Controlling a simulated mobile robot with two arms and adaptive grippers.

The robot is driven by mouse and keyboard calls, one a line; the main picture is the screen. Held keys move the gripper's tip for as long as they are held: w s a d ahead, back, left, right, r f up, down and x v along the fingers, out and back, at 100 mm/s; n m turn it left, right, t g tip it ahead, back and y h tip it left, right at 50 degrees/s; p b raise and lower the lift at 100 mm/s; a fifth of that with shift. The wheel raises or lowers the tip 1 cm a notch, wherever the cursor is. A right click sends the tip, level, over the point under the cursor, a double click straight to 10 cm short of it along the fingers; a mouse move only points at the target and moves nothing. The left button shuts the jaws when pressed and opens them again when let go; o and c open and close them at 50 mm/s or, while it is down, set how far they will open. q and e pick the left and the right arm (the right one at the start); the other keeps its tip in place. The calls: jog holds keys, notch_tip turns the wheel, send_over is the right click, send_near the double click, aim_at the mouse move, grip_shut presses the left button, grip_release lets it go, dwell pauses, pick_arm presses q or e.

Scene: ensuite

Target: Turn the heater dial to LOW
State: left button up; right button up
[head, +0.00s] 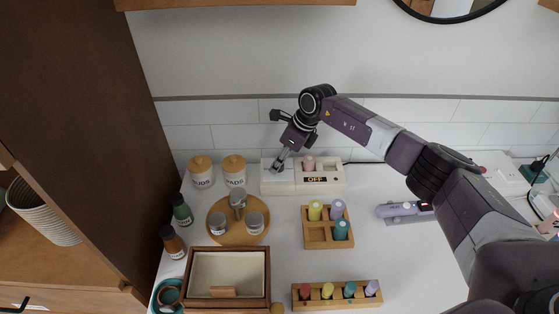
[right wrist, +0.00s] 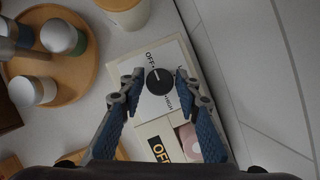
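The heater (head: 328,188) is a long white box at the back of the counter, with a display reading OFF and a pink bottle (head: 309,163) set in it. Its round black dial (right wrist: 160,82) shows in the right wrist view. The dial's white mark points toward the OFF label (right wrist: 150,57); HIGH is printed on the lower right, and another label is mostly covered by a finger. My right gripper (right wrist: 159,79) is open, with one fingertip on each side of the dial. I cannot tell if they touch it. My left gripper is not in view.
A round wooden tray (head: 225,233) with small jars and two lidded canisters (head: 202,173) stand to the left. A wooden bottle rack (head: 316,241) and an open wooden box (head: 228,302) are in front. A lilac tool (head: 402,210) lies to the right.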

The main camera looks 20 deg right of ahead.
jog(key=c, duration=0.7)
